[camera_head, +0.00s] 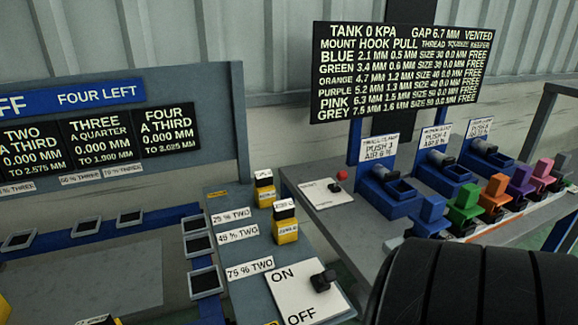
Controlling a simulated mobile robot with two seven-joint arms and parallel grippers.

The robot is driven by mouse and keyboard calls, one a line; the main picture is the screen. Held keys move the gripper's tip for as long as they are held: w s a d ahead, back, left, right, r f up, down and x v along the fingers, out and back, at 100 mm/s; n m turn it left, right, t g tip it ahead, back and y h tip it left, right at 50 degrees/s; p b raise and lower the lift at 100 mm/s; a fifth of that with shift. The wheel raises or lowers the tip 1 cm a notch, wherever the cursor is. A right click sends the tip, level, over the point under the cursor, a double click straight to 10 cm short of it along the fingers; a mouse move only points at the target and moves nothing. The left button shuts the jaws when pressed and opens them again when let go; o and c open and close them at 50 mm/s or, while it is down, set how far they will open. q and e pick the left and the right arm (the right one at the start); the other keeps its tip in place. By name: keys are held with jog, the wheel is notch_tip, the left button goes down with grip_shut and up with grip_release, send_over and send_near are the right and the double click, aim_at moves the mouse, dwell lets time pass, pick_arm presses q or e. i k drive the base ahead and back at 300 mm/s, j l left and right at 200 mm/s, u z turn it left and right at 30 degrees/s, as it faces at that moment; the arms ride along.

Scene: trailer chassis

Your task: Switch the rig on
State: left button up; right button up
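A white plate (290,299) marked ON at its upper end and OFF at its lower end lies on the grey bench in the lower middle. A black switch knob (322,281) stands at its right side, and I cannot tell for sure which way it is set. A blue sign (75,98) at the left reads FOUR LEFT, with letters ending in FF cut off at the picture's edge. Neither of my grippers is in view.
Two yellow blocks (285,228) stand behind the plate. Coloured blocks (465,205) line the right bench beneath a black board (400,72).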

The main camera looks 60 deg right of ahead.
aim_at(330, 276)
jog(key=z, duration=2.15)
